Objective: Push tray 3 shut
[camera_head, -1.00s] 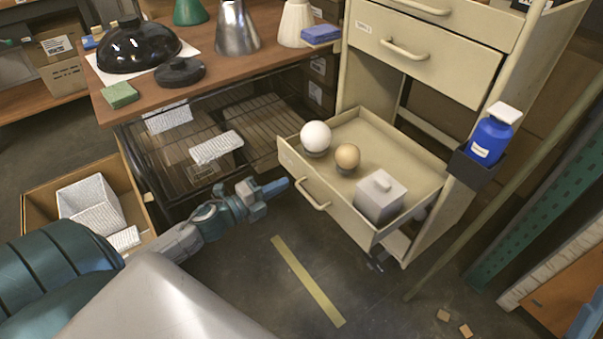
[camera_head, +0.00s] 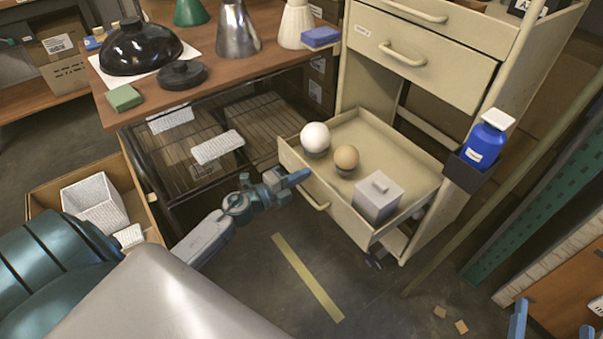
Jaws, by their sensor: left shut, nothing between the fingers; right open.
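The pulled-out lower cream tray (camera_head: 330,207) of the cabinet stands open, its front facing left and down; I cannot read a number on it. It holds a white ball (camera_head: 315,138), a tan ball (camera_head: 346,157) and a grey lidded box (camera_head: 377,198). My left gripper (camera_head: 300,176) is shut and empty, its tips at the tray's front panel beside the handle (camera_head: 315,194). I cannot tell if they touch. It hides part of the front. My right gripper (camera_head: 552,327) is open, low at the right edge, away from the tray.
A closed drawer (camera_head: 425,62) is above the tray. A blue bottle (camera_head: 486,140) sits in a holder on the cabinet's side. A wire rack (camera_head: 210,150) is left of the tray under the wooden bench (camera_head: 225,75). An open carton (camera_head: 130,190) stands at left.

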